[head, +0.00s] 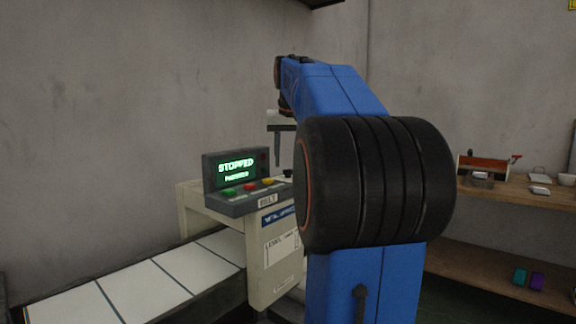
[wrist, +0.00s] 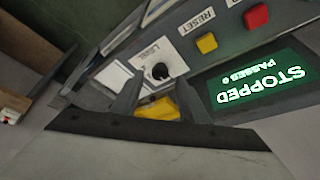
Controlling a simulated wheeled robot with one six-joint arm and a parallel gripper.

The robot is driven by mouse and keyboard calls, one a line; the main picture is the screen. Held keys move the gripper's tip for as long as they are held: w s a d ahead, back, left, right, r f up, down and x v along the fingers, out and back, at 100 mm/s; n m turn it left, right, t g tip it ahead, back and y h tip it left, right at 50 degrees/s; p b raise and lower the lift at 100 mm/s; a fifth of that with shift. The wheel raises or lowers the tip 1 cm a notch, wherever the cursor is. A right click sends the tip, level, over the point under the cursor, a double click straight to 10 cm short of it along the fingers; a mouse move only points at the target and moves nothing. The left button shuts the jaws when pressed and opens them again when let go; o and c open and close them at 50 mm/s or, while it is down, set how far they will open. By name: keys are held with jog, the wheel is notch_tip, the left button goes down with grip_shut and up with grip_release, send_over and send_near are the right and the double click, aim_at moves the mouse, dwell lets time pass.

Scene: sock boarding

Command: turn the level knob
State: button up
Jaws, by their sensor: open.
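In the head view my gripper (head: 279,145) points down above the right end of the panel. The knob (head: 288,173) shows there only as a dark bit, partly hidden by my arm.
A yellow button (wrist: 206,43) labelled "RESET" and a red button (wrist: 256,16) sit along the panel. The green screen (wrist: 262,82) reads "STOPPED". A white-tiled conveyor (head: 160,290) runs at lower left. A wooden shelf (head: 520,190) with small items stands at right.

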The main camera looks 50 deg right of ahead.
aim_at(288, 173)
jog(key=shift+x, duration=1.3)
grip_shut()
jog(key=c, duration=1)
grip_release()
